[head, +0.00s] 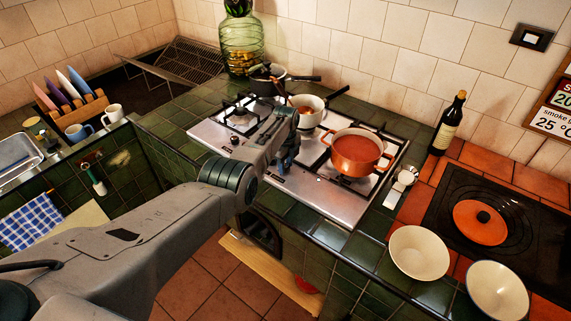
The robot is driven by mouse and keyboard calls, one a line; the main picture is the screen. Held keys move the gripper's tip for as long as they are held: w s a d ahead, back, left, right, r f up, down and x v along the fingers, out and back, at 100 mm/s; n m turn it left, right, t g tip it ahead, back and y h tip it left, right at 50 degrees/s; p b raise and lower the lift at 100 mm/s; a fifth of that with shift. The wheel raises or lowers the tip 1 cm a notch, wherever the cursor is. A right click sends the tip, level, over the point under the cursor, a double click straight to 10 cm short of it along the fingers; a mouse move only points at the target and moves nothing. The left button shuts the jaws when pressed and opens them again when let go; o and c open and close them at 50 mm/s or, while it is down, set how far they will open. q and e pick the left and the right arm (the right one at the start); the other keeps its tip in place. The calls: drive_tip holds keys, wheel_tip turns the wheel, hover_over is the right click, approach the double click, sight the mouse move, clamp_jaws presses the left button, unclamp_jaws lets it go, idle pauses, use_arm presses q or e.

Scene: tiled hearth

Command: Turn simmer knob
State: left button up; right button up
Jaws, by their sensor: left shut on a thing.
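My left arm reaches from the lower left over the steel gas hob (315,205). My left gripper (284,166) points down at the hob's front part, left of the orange pot (354,160). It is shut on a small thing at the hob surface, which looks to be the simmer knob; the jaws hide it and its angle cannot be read. Another small dark knob (235,140) shows further left along the hob's front. The orange pot holds red soup and stands on the right front burner. My right gripper is not in view.
A pale saucepan (304,112) stands behind my gripper, and a dark pan (268,72) sits at the back. A wine bottle (448,125), two white bowls (419,252) and an orange lid (480,222) are on the right. Green tiled counter edges the hob's front.

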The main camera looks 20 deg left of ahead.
sight(286, 164)
use_arm(q)
drive_tip(key=shift+w+r, duration=0.1)
drive_tip(key=o, duration=1)
drive_tip(key=shift+r, duration=0.5)
wheel_tip(286, 164, up, 10)
drive_tip(key=shift+f, duration=0.1)
drive_tip(key=shift+f, duration=0.1)
